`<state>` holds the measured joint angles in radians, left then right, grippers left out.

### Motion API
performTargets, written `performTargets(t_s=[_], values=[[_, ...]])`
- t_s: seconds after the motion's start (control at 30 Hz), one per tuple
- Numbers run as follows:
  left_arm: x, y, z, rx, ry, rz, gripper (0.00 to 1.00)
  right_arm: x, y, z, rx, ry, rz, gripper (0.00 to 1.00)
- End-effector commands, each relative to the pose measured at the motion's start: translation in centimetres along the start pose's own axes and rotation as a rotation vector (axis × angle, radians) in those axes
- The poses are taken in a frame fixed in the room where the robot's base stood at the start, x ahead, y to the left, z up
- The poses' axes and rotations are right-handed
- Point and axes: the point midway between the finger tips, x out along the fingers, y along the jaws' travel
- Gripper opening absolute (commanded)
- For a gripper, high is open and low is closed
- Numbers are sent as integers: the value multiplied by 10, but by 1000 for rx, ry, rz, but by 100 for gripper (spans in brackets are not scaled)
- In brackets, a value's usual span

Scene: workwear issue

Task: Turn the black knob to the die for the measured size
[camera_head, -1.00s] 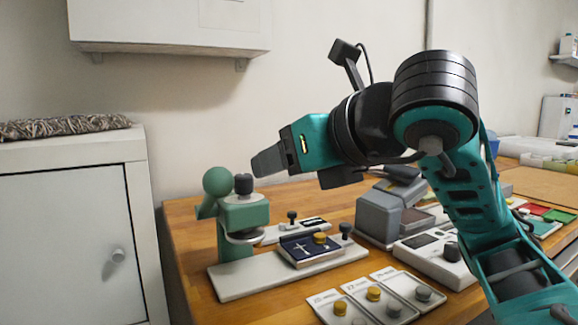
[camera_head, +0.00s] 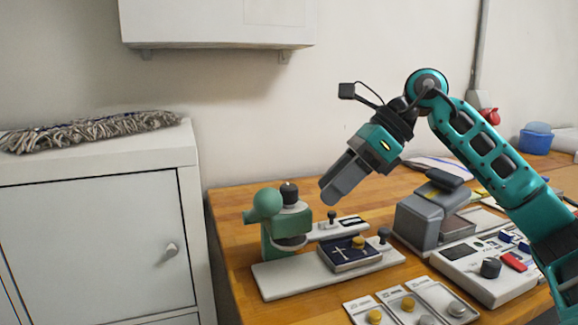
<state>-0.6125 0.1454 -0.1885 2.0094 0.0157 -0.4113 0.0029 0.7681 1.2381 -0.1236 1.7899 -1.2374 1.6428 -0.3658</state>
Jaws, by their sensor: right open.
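A small green press (camera_head: 285,232) with a rounded green knob-like end at its left stands on a white base plate (camera_head: 285,282). A black knob (camera_head: 289,192) sits on top of it. A second dark knob (camera_head: 490,267) is on a white box at the right. A dark blue tray (camera_head: 345,255) with a silver cross-like piece and a brass-coloured knob lies on the plate. My right gripper (camera_head: 332,190) is open and empty, pointing down-left. It appears apart from the press knob, to its right. My left gripper is not in view.
Cards (camera_head: 405,306) with brass and grey knobs lie at the front edge. A grey device (camera_head: 425,220) stands right of the press. A white cabinet (camera_head: 100,235) with a mop head (camera_head: 90,132) stands left; a wall cabinet (camera_head: 215,22) hangs above. Bare wood shows behind the press.

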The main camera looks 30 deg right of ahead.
Motion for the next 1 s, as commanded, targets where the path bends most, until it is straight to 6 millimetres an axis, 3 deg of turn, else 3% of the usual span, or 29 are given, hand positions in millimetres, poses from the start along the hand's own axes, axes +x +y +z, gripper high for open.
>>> performTargets(t_s=[0.1, 0.3, 0.5, 0.67, 1.0], values=[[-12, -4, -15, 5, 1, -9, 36, -20, -18, 1, -82, -124, 126, 59], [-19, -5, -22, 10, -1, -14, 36, -44, -44, -3, -200, -336, 179, 59], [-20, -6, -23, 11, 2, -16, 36, -51, -53, -6, -247, -416, 171, 59], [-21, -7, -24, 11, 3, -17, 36, -35, -50, 0, -250, -417, 173, 59], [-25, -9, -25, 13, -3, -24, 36, 27, -34, 28, -252, -417, 174, 59]])
